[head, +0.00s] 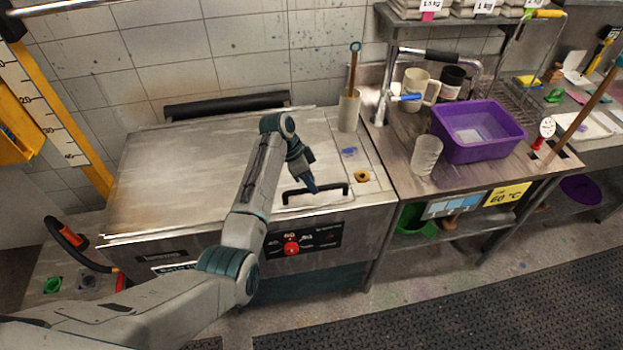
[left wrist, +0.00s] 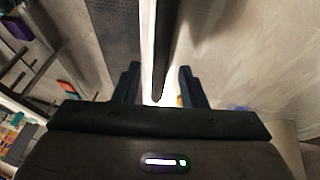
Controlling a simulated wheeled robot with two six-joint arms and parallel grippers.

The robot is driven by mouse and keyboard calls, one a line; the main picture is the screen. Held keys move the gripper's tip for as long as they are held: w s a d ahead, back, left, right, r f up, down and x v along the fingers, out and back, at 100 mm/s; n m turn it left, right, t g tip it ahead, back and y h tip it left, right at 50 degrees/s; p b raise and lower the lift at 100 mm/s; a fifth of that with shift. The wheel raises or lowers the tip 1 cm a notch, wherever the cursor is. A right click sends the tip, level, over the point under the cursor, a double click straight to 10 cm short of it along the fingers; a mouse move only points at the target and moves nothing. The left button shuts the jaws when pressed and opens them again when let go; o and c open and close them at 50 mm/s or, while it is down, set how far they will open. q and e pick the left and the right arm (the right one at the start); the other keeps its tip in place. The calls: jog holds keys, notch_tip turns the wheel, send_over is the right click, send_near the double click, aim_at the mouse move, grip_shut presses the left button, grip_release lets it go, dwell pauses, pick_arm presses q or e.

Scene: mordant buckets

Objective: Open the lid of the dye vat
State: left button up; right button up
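The dye vat (head: 375,222) is a steel box with a control panel on its front. Its flat, stained metal lid (head: 190,165) lies shut over the top. A black bar handle (head: 331,188) sits near the lid's front edge. My left gripper (head: 313,190) reaches down to this handle from above. In the left wrist view, the fingers of my left gripper (left wrist: 160,84) are apart, with the dark handle bar (left wrist: 164,45) between them and gaps on both sides. My right gripper is not in view.
A beige cylinder (head: 348,112) holding a wooden-handled tool stands at the vat's back right. A purple basin (head: 478,145) and a clear cup (head: 426,155) stand on the right counter. A tiled wall rises behind. A dark floor mat (head: 440,310) lies in front.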

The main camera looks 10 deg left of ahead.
pick_arm(q)
jog(key=shift+s+d+f, duration=0.1)
jog(key=shift+d+f, duration=0.15)
jog(key=shift+f, duration=0.4)
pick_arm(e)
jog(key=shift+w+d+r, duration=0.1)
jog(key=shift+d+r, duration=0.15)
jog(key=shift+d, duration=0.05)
